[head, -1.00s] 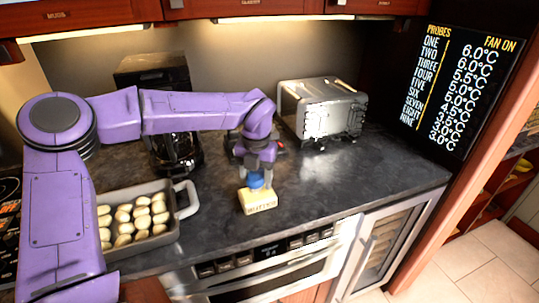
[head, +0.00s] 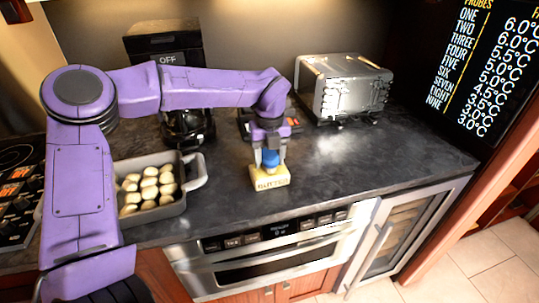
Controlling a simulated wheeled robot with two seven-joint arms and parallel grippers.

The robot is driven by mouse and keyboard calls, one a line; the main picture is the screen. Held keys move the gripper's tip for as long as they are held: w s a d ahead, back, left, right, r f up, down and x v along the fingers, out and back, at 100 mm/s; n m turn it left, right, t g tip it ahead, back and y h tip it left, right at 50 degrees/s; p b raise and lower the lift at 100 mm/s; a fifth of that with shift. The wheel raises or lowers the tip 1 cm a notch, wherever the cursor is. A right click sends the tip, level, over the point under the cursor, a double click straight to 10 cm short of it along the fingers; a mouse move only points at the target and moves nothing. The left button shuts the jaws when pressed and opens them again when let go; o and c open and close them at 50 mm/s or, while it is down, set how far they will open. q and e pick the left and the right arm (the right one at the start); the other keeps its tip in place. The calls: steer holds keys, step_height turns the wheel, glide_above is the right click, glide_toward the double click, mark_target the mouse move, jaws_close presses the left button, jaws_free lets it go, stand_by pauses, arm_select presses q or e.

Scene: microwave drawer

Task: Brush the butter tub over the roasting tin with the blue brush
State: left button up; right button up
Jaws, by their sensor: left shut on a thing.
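The butter tub (head: 270,182), small, yellow and lettered BUTTER, stands on the dark counter near its front edge. My left gripper (head: 269,147) points down right above it, shut on the blue brush (head: 271,159). The brush is upright, with its lower end at the top of the tub; I cannot tell how deep it reaches. The grey roasting tin (head: 163,221) stands on the counter left of the tub, filled with several pale potatoes (head: 149,182). Its handle (head: 198,170) points toward the tub. My right gripper is not in view.
A coffee maker (head: 186,128) stands behind the tin and a metal toaster (head: 341,88) behind the tub to the right. A hob (head: 18,190) is at the far left. The counter right of the tub (head: 370,160) is clear. A microwave drawer (head: 285,253) is below.

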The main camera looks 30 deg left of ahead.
mark_target(269, 154)
arm_select(q)
steer(key=shift+s+f+b, duration=0.1)
steer(key=shift+f+b, duration=0.25)
steer(key=shift+f, duration=0.25)
stand_by(1.8)
step_height(269, 154, up, 7)
steer(key=p, duration=0.5)
steer(key=shift+r+p, duration=0.1)
steer(key=shift+p, duration=0.2)
stand_by(0.5)
